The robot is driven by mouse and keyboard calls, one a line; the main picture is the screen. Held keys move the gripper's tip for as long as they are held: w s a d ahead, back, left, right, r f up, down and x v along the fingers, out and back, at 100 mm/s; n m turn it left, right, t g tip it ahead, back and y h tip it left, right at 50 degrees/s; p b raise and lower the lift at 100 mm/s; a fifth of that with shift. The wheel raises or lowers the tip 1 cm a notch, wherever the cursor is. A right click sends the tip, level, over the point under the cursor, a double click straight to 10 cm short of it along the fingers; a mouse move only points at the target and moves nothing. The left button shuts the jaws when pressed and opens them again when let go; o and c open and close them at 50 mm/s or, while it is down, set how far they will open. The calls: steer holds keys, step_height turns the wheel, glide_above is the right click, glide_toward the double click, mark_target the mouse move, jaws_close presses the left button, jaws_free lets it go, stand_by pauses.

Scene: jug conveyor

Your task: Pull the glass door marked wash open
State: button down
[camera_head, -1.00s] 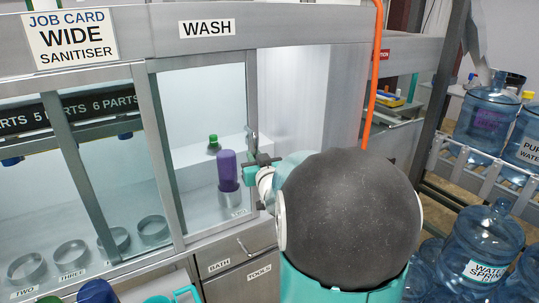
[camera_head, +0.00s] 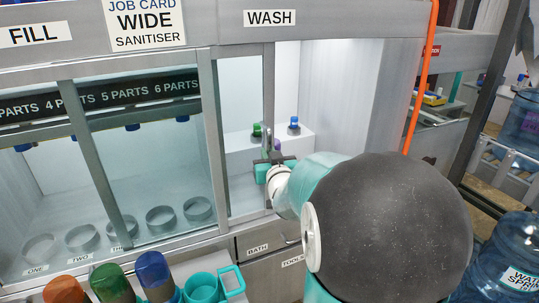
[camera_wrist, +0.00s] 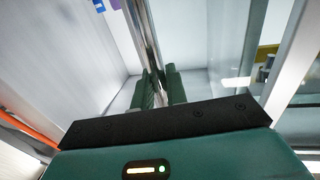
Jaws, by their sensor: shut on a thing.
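The glass door (camera_head: 238,130) marked wash is a metal-framed pane under the WASH sign (camera_head: 270,18). A clear gap shows between its right edge and the pale wall on the right. My gripper (camera_head: 270,166) is at the door's right edge, about mid-height. In the wrist view my gripper (camera_wrist: 160,90) has its green fingers shut on the upright metal door handle (camera_wrist: 145,35). My arm and its dark round joint hide the lower part of the opening.
Inside stand a green-capped bottle (camera_head: 257,130) and a blue-capped bottle (camera_head: 294,126) on a white ledge. Coloured jugs and a teal holder (camera_head: 203,287) are at the front. An orange hose (camera_head: 421,75) hangs right of the opening. Water jugs (camera_head: 504,262) stand at right.

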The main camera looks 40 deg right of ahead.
steer(key=shift+d, duration=0.1)
steer(key=c, duration=1.5)
jaws_free()
steer(key=shift+s, duration=0.15)
